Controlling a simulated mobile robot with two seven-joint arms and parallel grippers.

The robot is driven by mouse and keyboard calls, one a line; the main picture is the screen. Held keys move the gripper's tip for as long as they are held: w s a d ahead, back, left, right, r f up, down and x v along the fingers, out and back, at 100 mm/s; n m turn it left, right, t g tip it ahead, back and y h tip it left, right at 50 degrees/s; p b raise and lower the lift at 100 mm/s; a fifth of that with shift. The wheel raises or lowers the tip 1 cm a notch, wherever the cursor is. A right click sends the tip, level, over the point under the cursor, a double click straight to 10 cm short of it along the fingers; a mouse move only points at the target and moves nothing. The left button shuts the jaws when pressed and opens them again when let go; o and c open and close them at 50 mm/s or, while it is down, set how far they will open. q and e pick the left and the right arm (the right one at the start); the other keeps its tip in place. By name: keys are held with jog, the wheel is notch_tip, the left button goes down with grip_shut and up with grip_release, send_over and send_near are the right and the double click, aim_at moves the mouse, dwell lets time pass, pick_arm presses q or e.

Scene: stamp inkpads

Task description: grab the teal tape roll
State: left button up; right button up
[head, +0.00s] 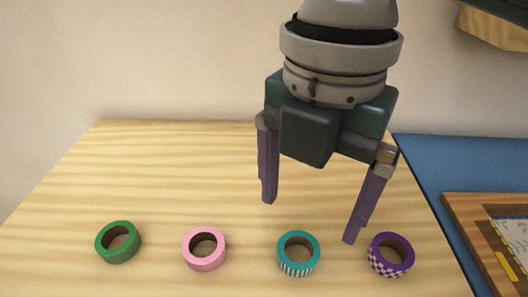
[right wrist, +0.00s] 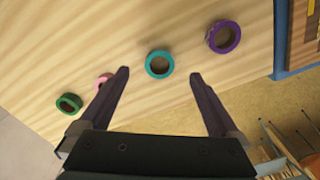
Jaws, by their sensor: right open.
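The teal tape roll (head: 298,267) lies flat on the wooden table near its front edge, with a white-striped side. It stands between a pink tape roll and a purple one. My right gripper (head: 309,222) is open and empty, its two purple fingers pointing down above the table. In the right wrist view the teal roll (right wrist: 160,64) shows ahead of the gap between the open fingers (right wrist: 158,74), with nothing between them. My left gripper is not in view.
A pink roll (head: 204,261) and a green roll (head: 118,255) lie to the left. A purple checkered roll (head: 391,268) lies close to the right finger. A blue surface (head: 432,172) with a wooden tray (head: 482,232) is at the right. The table behind the rolls is clear.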

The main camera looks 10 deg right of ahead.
aim_at(300, 252)
notch_tip(300, 252, down, 6)
jog(key=shift+s+f+b, duration=0.1)
jog(key=shift+f+b, duration=0.1)
jog(key=shift+b, duration=0.6)
jog(key=c, duration=1.4)
jog(key=shift+r, duration=0.1)
